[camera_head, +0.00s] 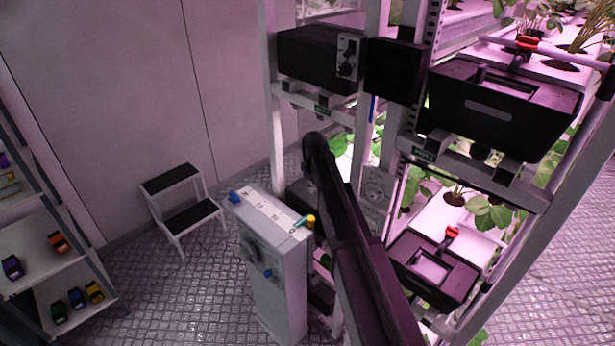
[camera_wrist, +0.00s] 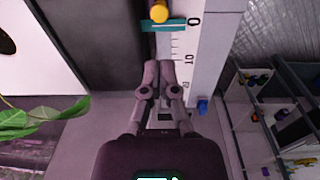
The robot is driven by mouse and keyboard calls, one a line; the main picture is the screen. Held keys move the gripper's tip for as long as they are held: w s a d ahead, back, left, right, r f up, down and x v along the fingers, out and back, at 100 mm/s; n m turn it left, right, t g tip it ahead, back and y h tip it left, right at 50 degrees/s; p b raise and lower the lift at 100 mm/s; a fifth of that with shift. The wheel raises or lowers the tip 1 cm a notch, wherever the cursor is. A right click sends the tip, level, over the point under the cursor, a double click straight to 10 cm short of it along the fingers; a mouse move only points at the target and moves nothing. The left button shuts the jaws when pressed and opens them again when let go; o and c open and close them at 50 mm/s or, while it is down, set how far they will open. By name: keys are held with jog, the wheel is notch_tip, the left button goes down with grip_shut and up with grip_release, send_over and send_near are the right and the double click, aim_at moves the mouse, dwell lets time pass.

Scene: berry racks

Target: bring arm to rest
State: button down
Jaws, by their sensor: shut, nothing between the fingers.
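My gripper (camera_wrist: 158,68) shows in the wrist view with its two fingers together and nothing between them. Its fingertips point at the top of a white cabinet (camera_wrist: 197,72) marked with a scale. A teal piece (camera_wrist: 163,26) and a yellow knob (camera_wrist: 159,10) sit beyond the fingertips, apart from them as far as I can tell. In the head view my dark arm (camera_head: 350,225) reaches up from the bottom edge, beside the white cabinet (camera_head: 275,275). My fingers cannot be made out there.
Plant racks with black bins (camera_head: 500,105) stand close on the right. A black bin (camera_head: 433,268) is lower down. A step stool (camera_head: 183,210) stands by the wall. A shelf (camera_head: 38,262) with small coloured items is at the left. The floor (camera_head: 185,290) between is clear.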

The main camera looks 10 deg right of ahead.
jog(key=s+f+m+b, duration=0.2)
jog(key=s+f+b, duration=0.1)
jog(key=s, duration=0.6)
jog(key=s+f+m+b, duration=0.2)
jog(key=s+f+b, duration=0.2)
jog(key=s, duration=0.5)
jog(key=s+f+m+b, duration=0.3)
jog(key=s+f+b, duration=0.1)
jog(key=s, duration=0.6)
jog(key=shift+d+f+g, duration=0.15)
jog(key=shift+d+g, duration=0.15)
jog(key=shift+d, duration=0.1)
